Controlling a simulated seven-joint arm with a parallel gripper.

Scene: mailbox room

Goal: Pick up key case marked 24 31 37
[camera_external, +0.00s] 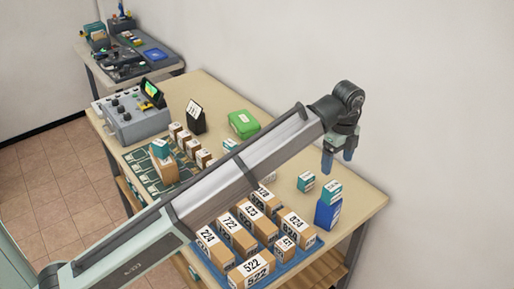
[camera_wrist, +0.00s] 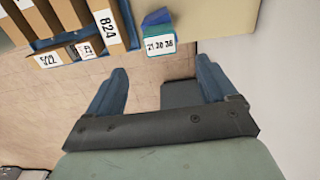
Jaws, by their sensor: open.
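Several small teal cases with white labels show in the external view. One case (camera_external: 331,190) sits on a blue box (camera_external: 328,212) near the table's right end, another case (camera_external: 306,182) lies just left of it, and a third case (camera_external: 160,148) rests on a brown box at the left. Their labels are too small there to read. In the wrist view a teal case (camera_wrist: 159,46) has a label that looks like 21 30 38, not clearly legible. I cannot tell which case bears 24 31 37. My gripper (camera_external: 338,158) is open and empty, above the table's right end, apart from the cases.
Numbered brown boxes (camera_external: 241,236) stand in a blue tray (camera_external: 283,267) at the table's front. A green box (camera_external: 243,124) and a grey control box (camera_external: 134,117) are farther back. The wall is close behind my gripper. Bare tabletop (camera_external: 362,198) shows at the right end.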

